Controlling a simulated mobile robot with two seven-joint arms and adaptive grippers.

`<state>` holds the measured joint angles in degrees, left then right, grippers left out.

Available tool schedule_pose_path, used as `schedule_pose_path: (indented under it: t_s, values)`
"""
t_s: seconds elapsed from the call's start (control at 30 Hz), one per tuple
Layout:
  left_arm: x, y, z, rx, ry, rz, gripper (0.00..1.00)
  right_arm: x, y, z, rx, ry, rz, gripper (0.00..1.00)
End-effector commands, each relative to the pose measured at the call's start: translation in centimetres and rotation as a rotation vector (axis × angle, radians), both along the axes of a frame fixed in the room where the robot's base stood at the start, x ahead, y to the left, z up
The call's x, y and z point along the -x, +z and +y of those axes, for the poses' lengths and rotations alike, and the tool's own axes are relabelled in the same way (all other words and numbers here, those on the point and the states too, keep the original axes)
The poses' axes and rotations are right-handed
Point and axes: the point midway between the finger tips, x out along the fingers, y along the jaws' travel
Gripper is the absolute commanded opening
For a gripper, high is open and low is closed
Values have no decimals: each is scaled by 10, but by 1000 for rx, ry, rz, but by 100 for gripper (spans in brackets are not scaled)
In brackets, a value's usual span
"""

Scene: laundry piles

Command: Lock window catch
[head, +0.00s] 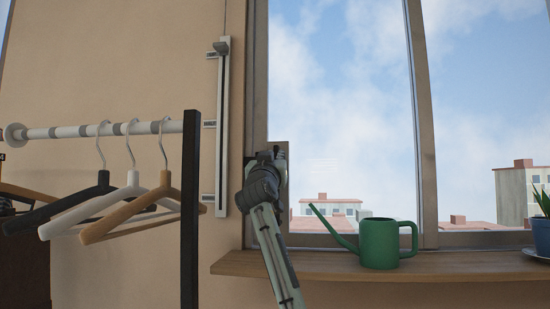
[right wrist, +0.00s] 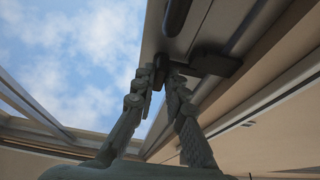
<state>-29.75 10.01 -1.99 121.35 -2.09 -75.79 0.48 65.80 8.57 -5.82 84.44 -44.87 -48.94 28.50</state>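The window catch (right wrist: 212,64) is a dark handle on the pale window frame, in the right wrist view. It has a dark arm pointing right and a narrow dark end between my fingertips. My right gripper (right wrist: 161,78) has its fingers drawn close on both sides of that end and appears shut on it. In the head view my right gripper (head: 265,178) is at the left upright of the window frame (head: 257,90) and hides the catch there. Whether the catch is locked cannot be told. My left gripper is not in view.
A green watering can (head: 379,243) and a potted plant (head: 541,225) stand on the wooden sill (head: 330,265), right of my arm. A rail (head: 85,131) with hangers (head: 133,200) and a dark post (head: 190,210) stand left. A pale vertical track (head: 222,130) is on the wall.

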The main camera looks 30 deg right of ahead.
Motion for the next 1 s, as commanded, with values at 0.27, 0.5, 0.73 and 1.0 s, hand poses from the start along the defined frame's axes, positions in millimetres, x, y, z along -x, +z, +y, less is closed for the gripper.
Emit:
schedule_pose_path:
  t_s: [0.27, 0.5, 0.73, 1.0]
  values:
    - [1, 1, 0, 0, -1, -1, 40, 0, -1, 0, 0, 0, 1, 33]
    - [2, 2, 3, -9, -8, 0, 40, 3, -2, 3, 0, 1, 0, 33]
    - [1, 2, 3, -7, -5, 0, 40, 28, -16, 23, -1, 4, -1, 33]
    - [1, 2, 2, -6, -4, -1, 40, 53, -28, 40, -1, 0, 1, 33]
